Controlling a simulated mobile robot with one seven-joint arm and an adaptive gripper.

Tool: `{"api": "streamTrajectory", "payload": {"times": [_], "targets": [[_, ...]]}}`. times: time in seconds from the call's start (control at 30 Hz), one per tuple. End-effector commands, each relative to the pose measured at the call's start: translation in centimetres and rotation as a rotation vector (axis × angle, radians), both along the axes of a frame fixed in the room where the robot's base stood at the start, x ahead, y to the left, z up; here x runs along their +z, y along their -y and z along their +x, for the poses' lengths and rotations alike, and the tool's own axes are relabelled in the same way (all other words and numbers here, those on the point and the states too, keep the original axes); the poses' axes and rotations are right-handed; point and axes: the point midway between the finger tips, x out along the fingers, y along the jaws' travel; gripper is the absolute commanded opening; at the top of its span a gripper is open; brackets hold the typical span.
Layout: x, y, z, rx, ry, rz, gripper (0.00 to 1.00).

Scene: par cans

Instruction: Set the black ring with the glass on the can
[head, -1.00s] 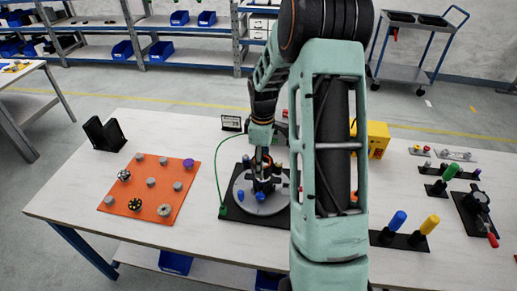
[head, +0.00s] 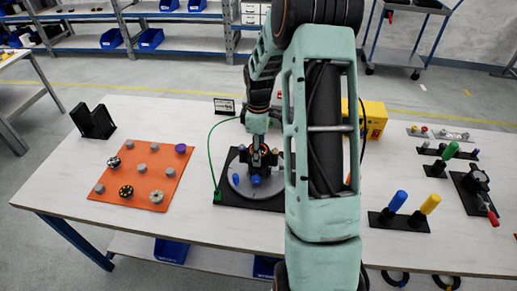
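My gripper (head: 257,150) points down over the round grey disc (head: 240,187) on the black base plate. It is small and dark here, and its fingers blend with dark parts on the disc. Blue knobs (head: 236,180) stand at the disc's front. A dark body that may be the can is at the disc's middle, partly behind the gripper. Round dark-rimmed pieces lie on the orange mat (head: 146,185): one at the upper left (head: 114,162) and one at the front (head: 126,191). I cannot tell which piece is the black ring with the glass.
My arm hides the table right of the disc. A green cable (head: 209,150) runs to the base plate. A black holder (head: 94,122) stands at the back left. The yellow box (head: 376,118) and blue and yellow handles (head: 397,201) are at right. Bare table lies between mat and plate.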

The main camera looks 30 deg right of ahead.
Motion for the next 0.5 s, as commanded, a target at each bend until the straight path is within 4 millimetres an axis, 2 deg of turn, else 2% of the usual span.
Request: {"api": "streamTrajectory", "payload": {"times": [0.13, 0.5], "targets": [[-0.88, 0.01, 0.04, 0.0, 0.001, -0.001, 0.28], [-0.9, 0.01, 0.01, 0.0, 0.001, -0.001, 0.28]]}}
